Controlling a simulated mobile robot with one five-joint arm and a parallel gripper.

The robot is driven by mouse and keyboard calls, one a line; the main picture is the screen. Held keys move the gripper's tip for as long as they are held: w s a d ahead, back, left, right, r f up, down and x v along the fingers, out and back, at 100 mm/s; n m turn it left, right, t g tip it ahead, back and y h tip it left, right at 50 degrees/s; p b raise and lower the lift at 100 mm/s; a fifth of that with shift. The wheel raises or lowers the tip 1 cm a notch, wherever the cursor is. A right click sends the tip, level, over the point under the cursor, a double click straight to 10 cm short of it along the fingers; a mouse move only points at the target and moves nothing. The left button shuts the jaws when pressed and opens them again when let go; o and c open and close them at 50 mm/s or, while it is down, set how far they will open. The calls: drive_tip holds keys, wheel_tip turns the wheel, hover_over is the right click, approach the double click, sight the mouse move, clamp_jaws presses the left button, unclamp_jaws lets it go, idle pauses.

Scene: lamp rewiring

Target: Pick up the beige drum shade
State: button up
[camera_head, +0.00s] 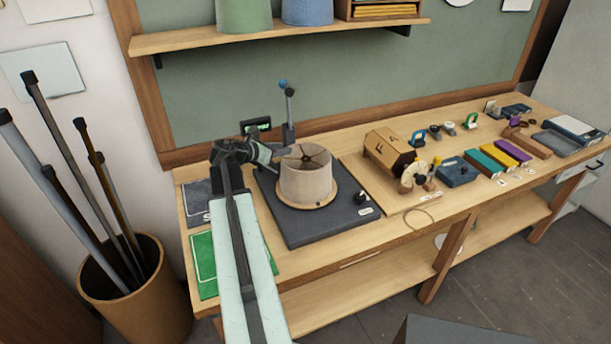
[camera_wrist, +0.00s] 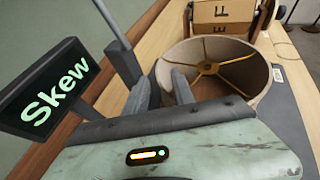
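The beige drum shade (camera_head: 307,180) stands upright, open top up, on a round wooden disc (camera_head: 331,197) on a dark grey board. In the wrist view the shade (camera_wrist: 262,92) shows its rim, inner wall and brass spider. My gripper (camera_head: 282,153) is at the shade's left rim. In the wrist view my gripper (camera_wrist: 161,76) has its fingers apart, with the shade's near-left wall seemingly between them: one finger outside, the other over the inside. Contact with the wall cannot be told.
A small display reading "Skew" (camera_wrist: 55,90) and an upright post (camera_head: 289,115) stand close beside my gripper. A wooden box marked with letters (camera_head: 389,151) stands right of the shade. A shelf (camera_head: 280,37) with green and blue shades hangs above.

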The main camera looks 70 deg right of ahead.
drive_tip(key=shift+x, duration=1.15)
drive_tip(key=shift+w+a, duration=0.1)
drive_tip(key=shift+c, duration=0.3)
clamp_jaws()
